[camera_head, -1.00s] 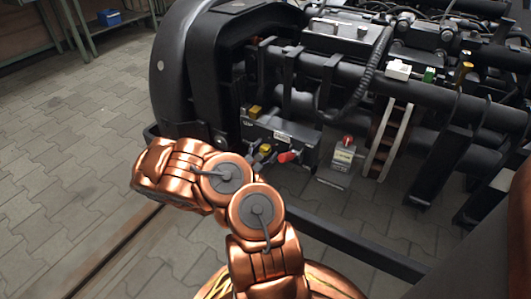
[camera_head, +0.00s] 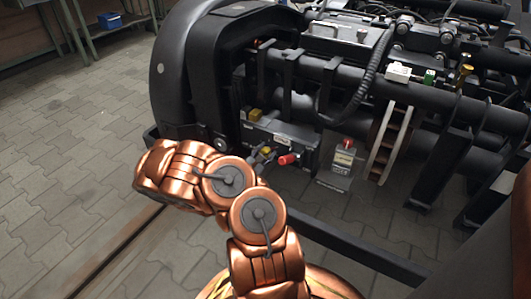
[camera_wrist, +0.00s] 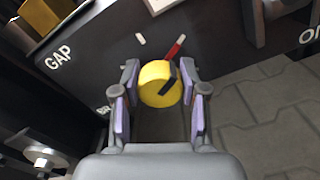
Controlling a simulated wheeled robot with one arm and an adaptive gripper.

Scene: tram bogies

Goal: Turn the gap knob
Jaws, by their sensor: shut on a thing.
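The yellow round knob (camera_wrist: 157,86) sits between the two fingers of my gripper (camera_wrist: 159,90) in the wrist view, which is shut on its sides. A black bar shows on the right part of the knob's face. A red mark (camera_wrist: 175,47) and a short white mark (camera_wrist: 140,39) show on the dark panel (camera_wrist: 107,40) just beyond it. White letters reading GAP (camera_wrist: 60,55) are on the panel to the left. In the head view the knob (camera_head: 267,151) is small and partly hidden by my gripper.
A red handle (camera_head: 288,159) sticks out right of the knob in the head view. A box with a red top (camera_head: 343,158) stands further right. A yellow block (camera_wrist: 41,14) is at the wrist view's upper left. Paved floor (camera_wrist: 265,110) is open at the right.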

